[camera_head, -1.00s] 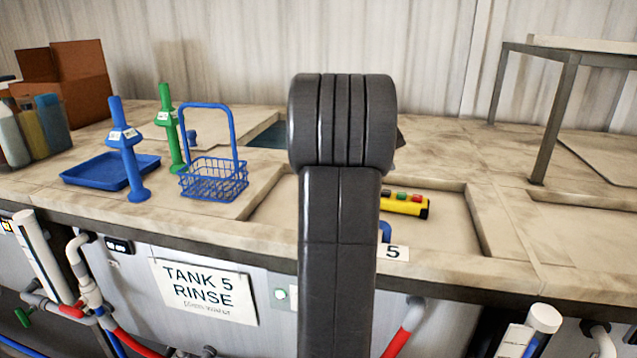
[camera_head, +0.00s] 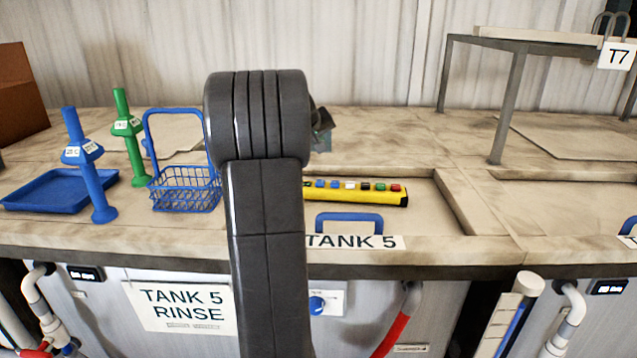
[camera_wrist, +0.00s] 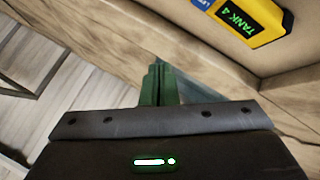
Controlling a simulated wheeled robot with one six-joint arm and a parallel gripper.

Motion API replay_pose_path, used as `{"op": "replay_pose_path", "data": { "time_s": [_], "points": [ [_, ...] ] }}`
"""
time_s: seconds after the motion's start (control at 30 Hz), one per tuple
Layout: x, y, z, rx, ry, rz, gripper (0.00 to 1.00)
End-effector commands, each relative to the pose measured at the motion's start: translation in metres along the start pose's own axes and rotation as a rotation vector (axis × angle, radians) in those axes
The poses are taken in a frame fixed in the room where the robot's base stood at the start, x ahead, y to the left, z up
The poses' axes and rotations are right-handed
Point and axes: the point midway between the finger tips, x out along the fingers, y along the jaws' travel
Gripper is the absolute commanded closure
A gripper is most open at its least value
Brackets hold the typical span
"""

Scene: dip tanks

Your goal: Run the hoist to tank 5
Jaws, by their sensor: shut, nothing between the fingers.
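A yellow hoist pendant (camera_head: 355,193) with a row of several coloured buttons lies in the recess behind the TANK 5 label (camera_head: 352,242). My arm hides its left end in the head view. In the wrist view the yellow pendant (camera_wrist: 268,33) shows at the top right, with a green-lit display (camera_wrist: 236,14) reading TANK 4. My gripper (camera_wrist: 158,68) is shut and empty, with its fingers together. It is apart from the pendant, to the left of and below it in the wrist view. The fingertips are hard to make out in the head view.
A blue wire basket (camera_head: 186,188), blue and green stands (camera_head: 88,165) and a blue tray (camera_head: 62,190) are on the left. A blue handle (camera_head: 348,217) rises before the pendant. A metal frame (camera_head: 503,110) stands at the right, with a T7 sign (camera_head: 618,56) beyond.

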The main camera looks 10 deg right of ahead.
Motion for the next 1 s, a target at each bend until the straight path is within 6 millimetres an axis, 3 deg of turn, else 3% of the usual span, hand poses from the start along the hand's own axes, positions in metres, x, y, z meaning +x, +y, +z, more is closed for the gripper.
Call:
{"op": "replay_pose_path", "data": {
  "time_s": [0.27,0.73,1.0],
  "points": [
    [0.011,-0.008,0.008,0.0,-0.001,0.0,1.0],
    [0.055,-0.04,0.04,-0.001,0.0,0.0,1.0],
    [0.062,-0.045,0.045,0.0,0.0,0.0,1.0]
  ]
}}
